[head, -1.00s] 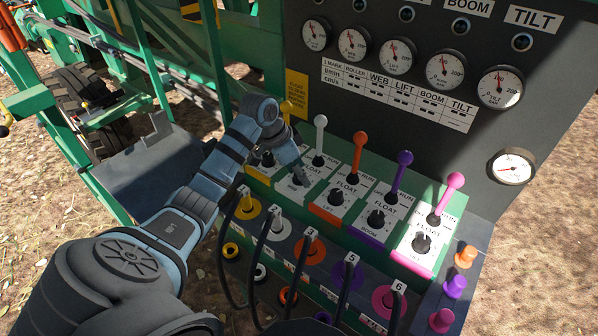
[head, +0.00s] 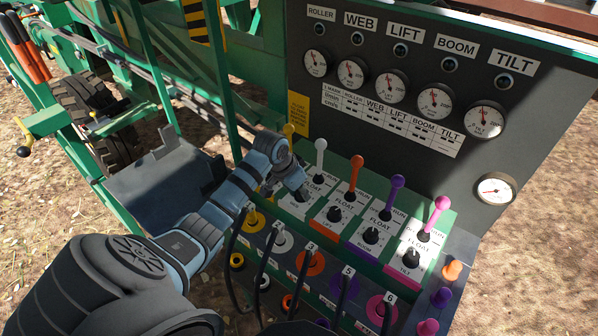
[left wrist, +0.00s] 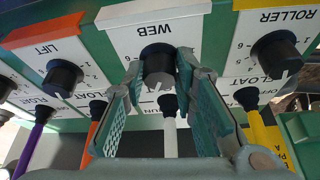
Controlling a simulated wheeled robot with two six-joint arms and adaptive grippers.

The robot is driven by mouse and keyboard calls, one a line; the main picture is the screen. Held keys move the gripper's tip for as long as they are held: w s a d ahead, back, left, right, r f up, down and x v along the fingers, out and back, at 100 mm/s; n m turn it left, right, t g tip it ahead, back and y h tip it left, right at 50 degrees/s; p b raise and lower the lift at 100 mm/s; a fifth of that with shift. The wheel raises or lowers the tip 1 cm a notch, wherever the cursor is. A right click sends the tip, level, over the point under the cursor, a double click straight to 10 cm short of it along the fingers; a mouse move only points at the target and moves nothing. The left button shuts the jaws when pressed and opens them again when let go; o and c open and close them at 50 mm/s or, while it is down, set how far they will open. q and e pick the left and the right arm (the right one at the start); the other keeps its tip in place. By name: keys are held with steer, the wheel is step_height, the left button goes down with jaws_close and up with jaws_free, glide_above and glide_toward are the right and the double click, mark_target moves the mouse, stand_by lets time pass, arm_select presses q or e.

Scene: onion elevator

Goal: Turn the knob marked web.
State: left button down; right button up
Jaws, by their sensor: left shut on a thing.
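The web knob (left wrist: 157,62) is black and round with a flat grip. It sits on the white plate marked WEB (left wrist: 190,32), seen upside down in the left wrist view. My left gripper (left wrist: 160,72) has one finger on each side of the knob and is shut on it. In the head view my left gripper (head: 298,188) reaches the white-levered plate from the left and hides most of the knob. The white web lever (head: 320,150) stands upright behind it. My right gripper is in neither view.
The black lift knob (left wrist: 62,77) and roller knob (left wrist: 275,54) flank the web knob closely. Coloured levers such as the orange one (head: 355,170) rise behind the knobs. Black cables (head: 268,262) loop in front. Gauges (head: 351,73) line the upright panel.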

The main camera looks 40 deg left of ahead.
arm_select(q)
steer(key=shift+r+n+p, duration=0.25)
steer(key=shift+n+p, duration=0.05)
steer(key=shift+w+f, duration=0.15)
steer(key=shift+f, duration=0.05)
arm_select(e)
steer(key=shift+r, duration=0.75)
arm_select(q)
steer(key=c, duration=1.3)
jaws_free()
steer(key=v, duration=1.2)
steer(key=shift+d, duration=0.15)
